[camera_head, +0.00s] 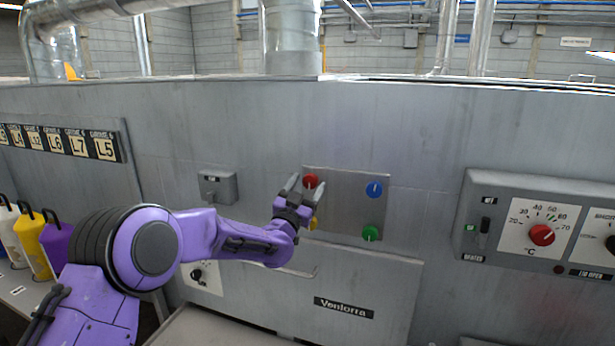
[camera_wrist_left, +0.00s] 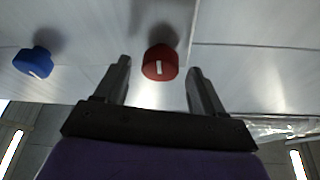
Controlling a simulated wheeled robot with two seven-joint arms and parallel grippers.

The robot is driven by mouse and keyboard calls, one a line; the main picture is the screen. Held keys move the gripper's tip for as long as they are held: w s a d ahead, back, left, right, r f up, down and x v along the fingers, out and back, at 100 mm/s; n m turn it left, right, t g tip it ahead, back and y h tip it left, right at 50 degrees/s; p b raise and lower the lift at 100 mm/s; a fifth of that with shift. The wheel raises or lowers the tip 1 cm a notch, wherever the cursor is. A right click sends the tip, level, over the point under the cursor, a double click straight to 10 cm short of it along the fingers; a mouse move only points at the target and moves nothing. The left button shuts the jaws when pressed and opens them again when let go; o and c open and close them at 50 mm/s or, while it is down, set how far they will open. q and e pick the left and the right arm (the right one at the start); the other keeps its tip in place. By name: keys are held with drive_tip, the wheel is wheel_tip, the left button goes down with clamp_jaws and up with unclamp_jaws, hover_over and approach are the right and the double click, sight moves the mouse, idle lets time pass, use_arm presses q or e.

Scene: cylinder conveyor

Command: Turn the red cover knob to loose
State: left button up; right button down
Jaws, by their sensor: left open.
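The red cover knob (camera_head: 311,180) is at the upper left of a square metal plate (camera_head: 345,190) on the grey machine's front. My left gripper (camera_head: 303,188) is at this knob, with its fingers pointing up toward it. In the left wrist view the red knob (camera_wrist_left: 160,63) shows between the two open fingers (camera_wrist_left: 160,72), with a gap on each side, and its white mark stands upright in that picture. I cannot tell how far the fingertips reach around it. My right gripper is not in view.
On the same plate are a blue knob (camera_head: 374,189), a green knob (camera_head: 370,233) and a yellow knob (camera_head: 312,224) partly hidden by my gripper. A heater panel (camera_head: 479,260) with a red dial (camera_head: 541,235) is at the right. A grey box (camera_head: 217,187) sticks out to the left.

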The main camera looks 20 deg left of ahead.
use_arm(q)
drive_tip(key=shift+w+r, duration=0.15)
drive_tip(key=shift+w, duration=0.3)
drive_tip(key=c, duration=1.1)
drive_tip(key=shift+o, duration=0.2)
